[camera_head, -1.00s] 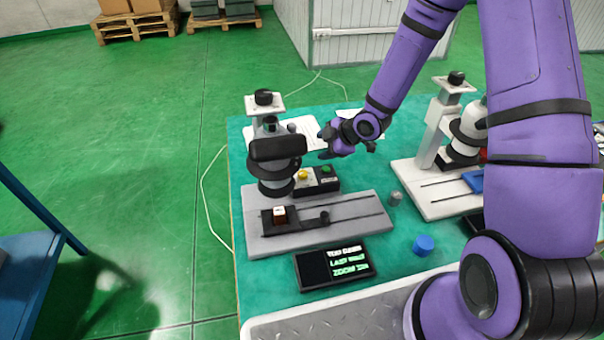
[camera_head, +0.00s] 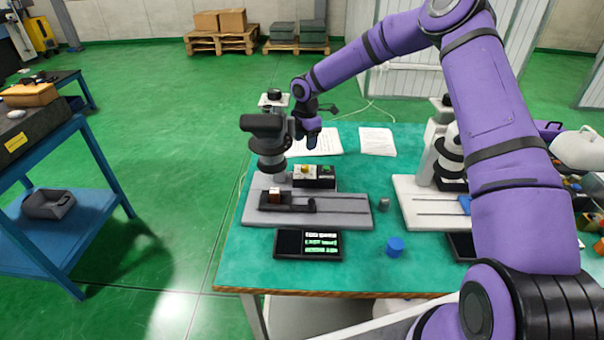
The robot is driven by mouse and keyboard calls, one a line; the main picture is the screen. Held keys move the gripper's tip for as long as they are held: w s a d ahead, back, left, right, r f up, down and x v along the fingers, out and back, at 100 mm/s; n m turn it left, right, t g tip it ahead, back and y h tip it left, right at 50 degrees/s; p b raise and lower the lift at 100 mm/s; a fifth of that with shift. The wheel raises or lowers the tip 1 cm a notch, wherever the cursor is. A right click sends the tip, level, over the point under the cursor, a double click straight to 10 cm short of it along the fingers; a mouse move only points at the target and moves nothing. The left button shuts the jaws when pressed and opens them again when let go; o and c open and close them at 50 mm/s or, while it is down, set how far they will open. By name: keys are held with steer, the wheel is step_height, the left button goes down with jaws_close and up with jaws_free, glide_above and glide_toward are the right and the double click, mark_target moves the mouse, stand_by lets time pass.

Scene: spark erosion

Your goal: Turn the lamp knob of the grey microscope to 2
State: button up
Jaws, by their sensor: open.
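The grey microscope (camera_head: 345,211) stands at the left of the green-topped table, with a dark head (camera_head: 265,126) and a small brown-and-white block (camera_head: 275,196) on its stage. Behind the stage is a black box (camera_head: 327,183) with a yellow knob (camera_head: 305,169) and a green button (camera_head: 327,169). I cannot read any dial marks. My gripper (camera_head: 308,142) is open and empty, pointing down just right of the microscope head, above and behind the box. A black display (camera_head: 290,245) with lit text, too small to read, lies in front.
A white microscope (camera_head: 412,204) stands to the right, partly hidden by my arm. Papers (camera_head: 377,141) lie at the back. A blue cap (camera_head: 395,246) and a small grey cylinder (camera_head: 384,204) stand on the table. A blue shelf (camera_head: 75,225) is at the left.

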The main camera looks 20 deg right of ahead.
mark_target(305, 166)
step_height(305, 166, down, 10)
steer(key=shift+s+a+f, duration=0.1)
steer(key=shift+f, duration=0.15)
stand_by(0.5)
steer(key=c, duration=0.9)
